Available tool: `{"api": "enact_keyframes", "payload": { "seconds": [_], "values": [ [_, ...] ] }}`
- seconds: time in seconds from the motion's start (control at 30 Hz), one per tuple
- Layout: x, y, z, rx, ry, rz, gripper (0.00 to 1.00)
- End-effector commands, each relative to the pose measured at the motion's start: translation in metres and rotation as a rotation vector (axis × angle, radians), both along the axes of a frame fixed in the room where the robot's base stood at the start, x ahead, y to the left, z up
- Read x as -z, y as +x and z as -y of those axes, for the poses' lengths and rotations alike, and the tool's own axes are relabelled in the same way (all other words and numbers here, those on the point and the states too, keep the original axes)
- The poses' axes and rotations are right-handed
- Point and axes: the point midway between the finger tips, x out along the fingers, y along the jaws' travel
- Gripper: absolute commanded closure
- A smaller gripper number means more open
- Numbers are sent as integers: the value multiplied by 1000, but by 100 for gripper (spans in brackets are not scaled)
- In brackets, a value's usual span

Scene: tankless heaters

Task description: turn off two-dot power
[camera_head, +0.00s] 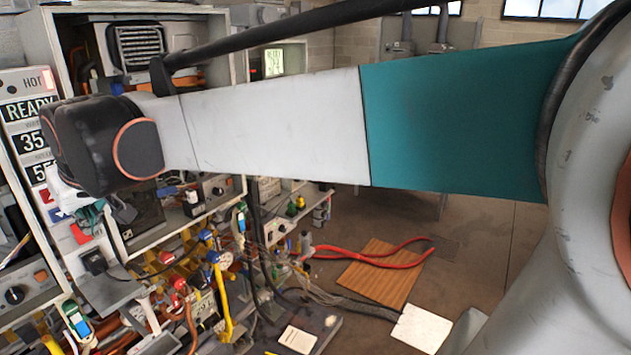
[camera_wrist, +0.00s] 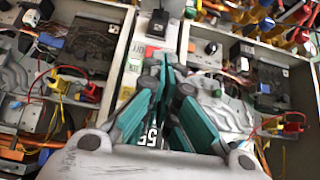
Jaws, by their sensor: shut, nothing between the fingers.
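My gripper (camera_wrist: 170,62) has teal fingers drawn together and empty in the wrist view. They lie over a pale heater panel (camera_wrist: 122,70) with small red and green labels. Just past the fingertips, a black switch-like block (camera_wrist: 158,22) stands on the panel; I see a gap between them. In the head view my gripper (camera_head: 88,212) is small and partly hidden under my dark wrist, in front of the left heater's panel with its READY display (camera_head: 28,110). A black block (camera_head: 95,262) shows below it. I cannot make out which power switch bears two dots.
Open heater bays with wiring lie on both sides of the panel in the wrist view. Pipes and valves with yellow and blue handles (camera_head: 222,300) crowd the area below my wrist in the head view. A brown board (camera_head: 382,275) and red hose lie on the floor.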

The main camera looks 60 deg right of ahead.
Motion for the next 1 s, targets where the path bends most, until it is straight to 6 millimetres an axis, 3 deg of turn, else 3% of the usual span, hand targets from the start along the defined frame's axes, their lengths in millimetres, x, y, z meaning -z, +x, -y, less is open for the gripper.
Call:
{"api": "enact_keyframes", "payload": {
  "seconds": [0.27,0.73,1.0],
  "values": [
    [12,9,1,1,0,0,100],
    [78,64,1,1,0,0,100],
    [93,91,0,0,0,0,100]
  ]
}}
